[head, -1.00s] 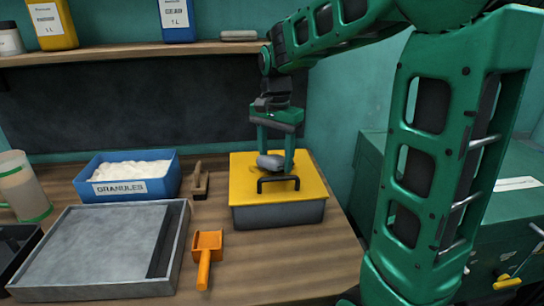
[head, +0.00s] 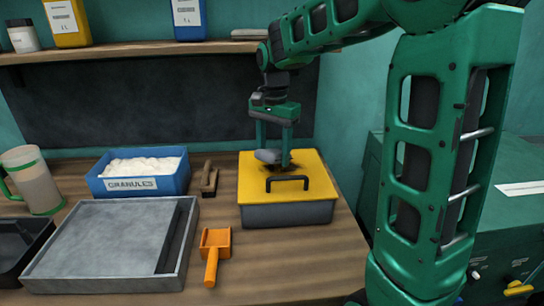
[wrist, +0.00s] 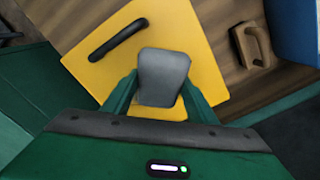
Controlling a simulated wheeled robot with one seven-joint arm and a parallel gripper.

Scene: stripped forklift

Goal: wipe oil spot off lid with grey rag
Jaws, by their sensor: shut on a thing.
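My gripper (head: 274,160) is shut on the grey rag (head: 267,156), a small folded pad, over the back part of the yellow lid (head: 315,180). The lid lies on a dark grey box and has a black handle (head: 287,179) near its front. A dark oil spot (head: 276,171) shows on the lid just below the rag in the head view, between it and the handle. I cannot tell whether the rag touches the lid. In the wrist view the rag (wrist: 163,77) is between the fingers, with the handle (wrist: 118,39) to its left; the spot is not seen there.
A blue granules bin (head: 139,172), a wooden-handled tool (head: 209,180), a grey tray (head: 110,245) and an orange scoop (head: 213,252) stand left of the box. A shelf (head: 130,50) with bottles runs behind, above the bench.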

